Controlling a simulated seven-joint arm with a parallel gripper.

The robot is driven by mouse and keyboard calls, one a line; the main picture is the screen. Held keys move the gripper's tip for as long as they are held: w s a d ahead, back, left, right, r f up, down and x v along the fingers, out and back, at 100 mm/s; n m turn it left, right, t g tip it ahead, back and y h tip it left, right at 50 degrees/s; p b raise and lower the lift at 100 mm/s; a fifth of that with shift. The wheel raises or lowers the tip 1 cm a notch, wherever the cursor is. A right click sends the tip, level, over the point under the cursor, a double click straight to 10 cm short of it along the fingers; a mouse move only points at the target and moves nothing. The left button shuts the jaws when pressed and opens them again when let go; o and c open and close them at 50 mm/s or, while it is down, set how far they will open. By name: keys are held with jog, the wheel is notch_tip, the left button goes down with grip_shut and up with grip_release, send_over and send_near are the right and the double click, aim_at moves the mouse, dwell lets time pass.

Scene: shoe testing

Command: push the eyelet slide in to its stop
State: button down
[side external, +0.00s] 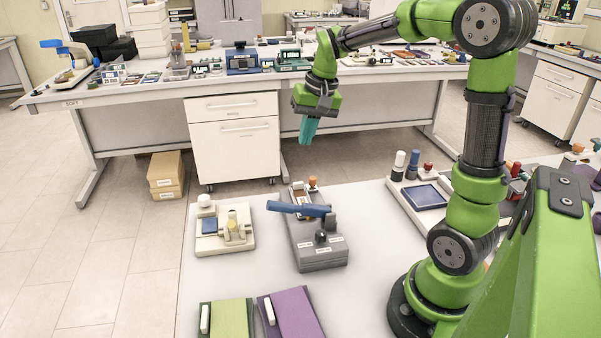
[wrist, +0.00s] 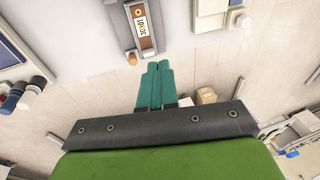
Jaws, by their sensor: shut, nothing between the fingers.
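A grey press-like device (side external: 322,250) with a blue lever (side external: 298,208) and a black knob stands on the near table. At its far end is a brown labelled strip in a grey channel, which looks like the eyelet slide (side external: 300,195); it also shows in the wrist view (wrist: 145,27). An orange knob (side external: 312,182) stands beside this end and shows in the wrist view (wrist: 132,59). How far the slide is in cannot be told. My gripper (side external: 307,142) is shut and empty, above and beyond the device's far end. Its teal fingertips (wrist: 158,66) touch nothing.
A cream fixture (side external: 222,232) with a blue pad stands left of the device. Green (side external: 230,318) and purple (side external: 295,312) pieces lie in front. A tray with a blue pad (side external: 425,197) and stampers is to the right. Open floor lies beyond the table's far edge.

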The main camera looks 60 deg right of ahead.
aim_at(308, 196)
jog(key=w+d+f+m+g+y, duration=0.1)
jog(key=w+d+f+m+g, duration=0.15)
jog(key=d, duration=0.75)
jog(key=w+d+f+m+g+y, duration=0.1)
jog(key=w+d+f+m+y, duration=0.2)
jog(key=d, duration=0.7)
jog(key=shift+h, duration=0.4)
jog(key=a+f, duration=0.2)
jog(key=f, duration=0.1)
jog(key=s+a+f, duration=0.1)
jog(key=a+f, duration=0.4)
jog(key=f, duration=0.2)
jog(key=shift+s+a, duration=0.15)
jog(key=shift+a, duration=0.1)
jog(key=shift+s+a, duration=0.2)
jog(key=shift+a, duration=0.35)
jog(key=shift+s+a+f, duration=0.1)
jog(key=shift+s+a, duration=2.3)
jog(key=shift+s, duration=0.1)
jog(key=shift+g, duration=0.25)
